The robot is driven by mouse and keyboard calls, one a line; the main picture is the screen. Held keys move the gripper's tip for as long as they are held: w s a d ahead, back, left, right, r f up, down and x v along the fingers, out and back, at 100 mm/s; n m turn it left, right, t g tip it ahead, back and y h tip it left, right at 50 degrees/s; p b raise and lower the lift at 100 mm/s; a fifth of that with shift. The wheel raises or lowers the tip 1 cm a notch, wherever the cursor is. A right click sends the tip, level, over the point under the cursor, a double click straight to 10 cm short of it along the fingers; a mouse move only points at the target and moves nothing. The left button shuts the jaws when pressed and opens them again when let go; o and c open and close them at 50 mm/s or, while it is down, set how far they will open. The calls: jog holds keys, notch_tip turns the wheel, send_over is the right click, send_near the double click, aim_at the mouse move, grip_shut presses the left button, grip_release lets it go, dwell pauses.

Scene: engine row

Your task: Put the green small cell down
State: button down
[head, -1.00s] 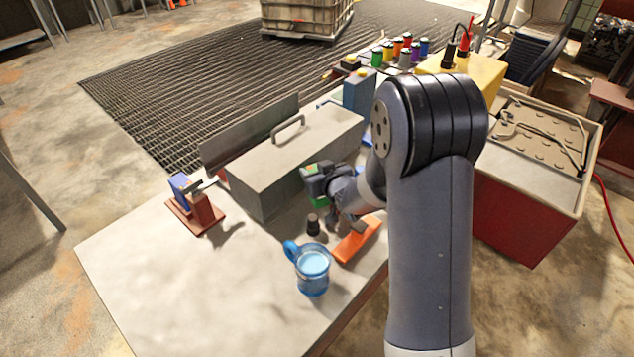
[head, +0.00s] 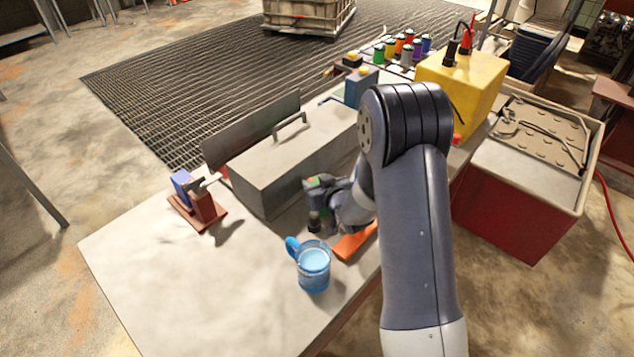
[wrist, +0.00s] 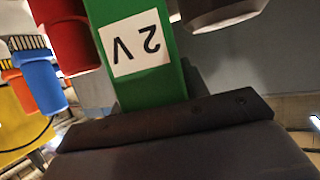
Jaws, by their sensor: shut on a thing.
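The green small cell (wrist: 148,75) fills the middle of the wrist view, with a white label reading "2 V" upside down. My gripper (head: 322,210) is shut on it; a dark jaw bar (wrist: 170,122) crosses in front of the cell in the wrist view. In the head view the gripper is low over the table, between the grey toolbox and the blue mug.
An orange flat piece (head: 354,244) and a blue mug (head: 313,268) lie nearer the front. The grey toolbox (head: 285,165) is behind. The table's left part (head: 150,265) is bare.

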jog(key=c, duration=0.8)
grip_release()
